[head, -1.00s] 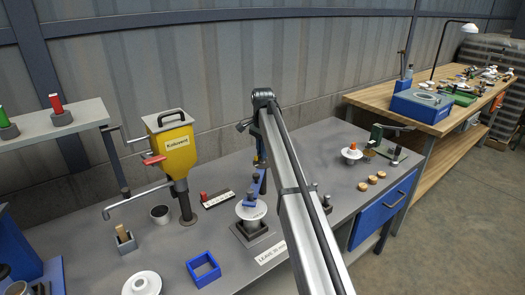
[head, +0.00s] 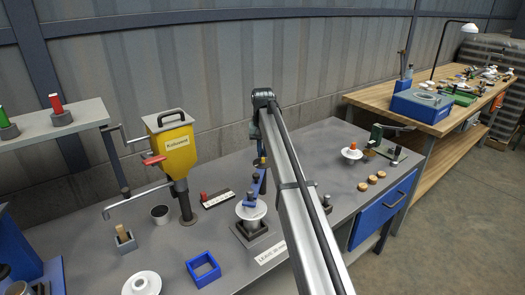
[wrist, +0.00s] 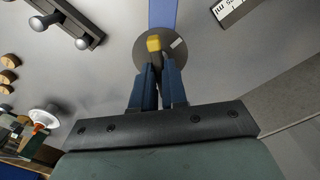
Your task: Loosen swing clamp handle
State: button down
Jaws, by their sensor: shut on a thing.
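The swing clamp's blue bar (head: 258,187) reaches over a white insulator disc (head: 251,210) on a dark block in the middle of the bench. The bar also shows at the top of the wrist view (wrist: 163,13). The clamp's dark handle with a yellow end (wrist: 154,43) stands between the two blue fingers of my gripper (wrist: 158,72), which are shut on it. A round grey disc lies behind the handle. In the head view my arm hides most of the gripper and handle.
A yellow dispenser (head: 175,150) stands left of the clamp, with a crank reaching toward the bench front. A blue square frame (head: 203,270) and another white disc (head: 142,283) lie in front. Several cork pieces (head: 372,178) and a green-handled fixture (head: 377,133) are at right.

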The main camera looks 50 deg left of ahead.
aim_at(263, 153)
jog(key=n, duration=0.3)
jog(key=shift+n, duration=2.1)
jog(key=c, duration=1.2)
grip_release()
jog(key=shift+o, duration=0.2)
notch_tip(263, 153, up, 14)
